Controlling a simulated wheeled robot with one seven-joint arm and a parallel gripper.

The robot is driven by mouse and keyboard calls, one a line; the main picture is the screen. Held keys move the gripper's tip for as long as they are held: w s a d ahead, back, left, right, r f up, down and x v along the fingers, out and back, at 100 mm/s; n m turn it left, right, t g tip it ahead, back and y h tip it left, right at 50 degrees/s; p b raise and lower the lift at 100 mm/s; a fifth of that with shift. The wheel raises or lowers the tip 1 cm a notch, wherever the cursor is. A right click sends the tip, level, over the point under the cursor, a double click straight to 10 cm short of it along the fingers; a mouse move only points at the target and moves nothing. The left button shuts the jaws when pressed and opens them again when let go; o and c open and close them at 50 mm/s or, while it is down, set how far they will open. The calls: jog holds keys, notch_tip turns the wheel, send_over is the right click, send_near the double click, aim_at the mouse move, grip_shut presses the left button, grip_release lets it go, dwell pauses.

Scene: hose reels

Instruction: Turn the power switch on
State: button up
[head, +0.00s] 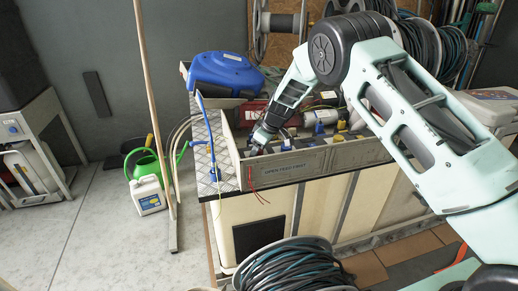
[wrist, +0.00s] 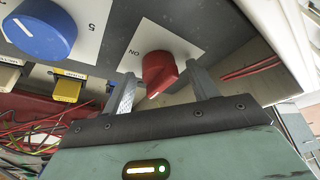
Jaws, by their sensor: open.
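The power switch is a red rotary knob (wrist: 159,70) on a white plate marked "ON" in the wrist view. Its white pointer line faces down in the picture, away from the "ON" mark. My gripper (wrist: 163,88) is open, with one finger on each side of the red knob. I cannot tell whether the fingers touch it. In the head view my gripper (head: 255,150) reaches down behind the front panel (head: 290,168), at its left end. The red knob is hidden there.
A blue knob (wrist: 40,28) marked "5" sits left of the red one, above a yellow-labelled part (wrist: 68,88). Loose red and green wires (wrist: 40,130) lie below. A blue hose reel (head: 224,72) stands behind, and coiled hose (head: 290,268) lies in front.

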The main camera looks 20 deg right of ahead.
jog(key=c, duration=0.9)
jog(key=shift+c, duration=0.2)
jog(key=shift+r+m, duration=0.1)
jog(key=shift+m, duration=0.2)
jog(key=m+t+h+p, duration=0.1)
jog(key=m, duration=0.2)
jog(key=shift+r+m, duration=0.1)
jog(key=shift+m, duration=0.2)
jog(key=m+h+p, duration=0.1)
jog(key=m, duration=0.1)
jog(key=m+h+p, duration=0.1)
jog(key=m, duration=0.2)
jog(key=shift+a+h+p, duration=0.2)
jog(key=shift+h+p, duration=0.1)
jog(key=shift+p, duration=0.05)
jog(key=m+h, duration=0.1)
jog(key=m, duration=0.3)
jog(key=shift+a, duration=0.1)
jog(key=m+h, duration=0.1)
jog(key=m, duration=0.1)
jog(key=m+g+b, duration=0.1)
jog(key=m, duration=0.1)
jog(key=shift+m+h, duration=0.3)
jog(key=shift+h, duration=0.1)
